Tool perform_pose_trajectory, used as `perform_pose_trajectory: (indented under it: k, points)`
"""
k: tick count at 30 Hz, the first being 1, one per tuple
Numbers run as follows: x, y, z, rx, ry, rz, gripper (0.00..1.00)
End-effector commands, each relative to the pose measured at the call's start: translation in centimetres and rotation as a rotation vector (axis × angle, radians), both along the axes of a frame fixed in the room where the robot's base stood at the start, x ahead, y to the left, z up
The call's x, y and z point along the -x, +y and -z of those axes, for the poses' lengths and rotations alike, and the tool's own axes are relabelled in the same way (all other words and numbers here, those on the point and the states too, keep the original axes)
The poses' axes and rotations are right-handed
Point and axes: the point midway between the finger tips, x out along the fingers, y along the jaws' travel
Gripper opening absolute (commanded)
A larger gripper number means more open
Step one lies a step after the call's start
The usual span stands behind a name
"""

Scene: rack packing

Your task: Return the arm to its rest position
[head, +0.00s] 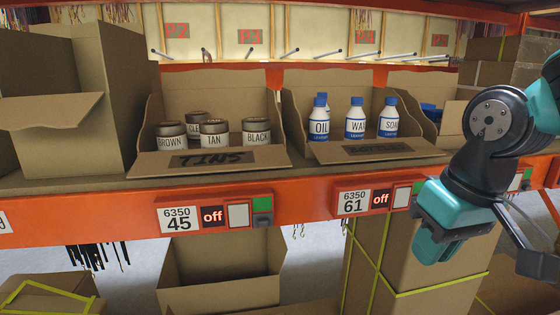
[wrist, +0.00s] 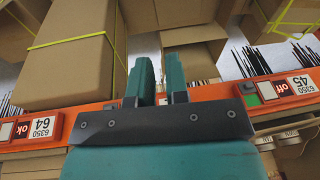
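My gripper (head: 437,237) is at the right in the head view, in front of the orange shelf beam and below the bottle box. Its two teal fingers (wrist: 159,72) show in the wrist view, a narrow gap apart, with nothing held between them. My teal and black arm comes in from the right edge in the head view.
A tins box (head: 211,160) and a bottle box (head: 375,151) stand on the shelf. The orange beam (head: 120,226) carries labels 45 and 61. Below are an open carton (head: 220,295) and a yellow-strapped carton (head: 400,270) close by my gripper.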

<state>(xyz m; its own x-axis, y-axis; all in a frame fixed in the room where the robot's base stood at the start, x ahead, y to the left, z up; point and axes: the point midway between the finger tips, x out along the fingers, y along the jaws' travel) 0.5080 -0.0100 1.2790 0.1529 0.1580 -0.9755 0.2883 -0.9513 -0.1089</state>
Motion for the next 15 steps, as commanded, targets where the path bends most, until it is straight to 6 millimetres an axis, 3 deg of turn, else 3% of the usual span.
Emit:
perform_pose_trajectory:
  k: [1, 6, 10, 15]
  points:
    - [2.7, 1.5, 2.7, -0.037, 0.015, -0.089, 0.15]
    - [8.7, 4.6, 5.6, -0.141, 0.050, -0.290, 0.15]
    - [10.6, 5.5, 6.2, -0.175, 0.062, -0.348, 0.15]
    - [10.7, 5.5, 6.2, -0.175, 0.063, -0.349, 0.15]
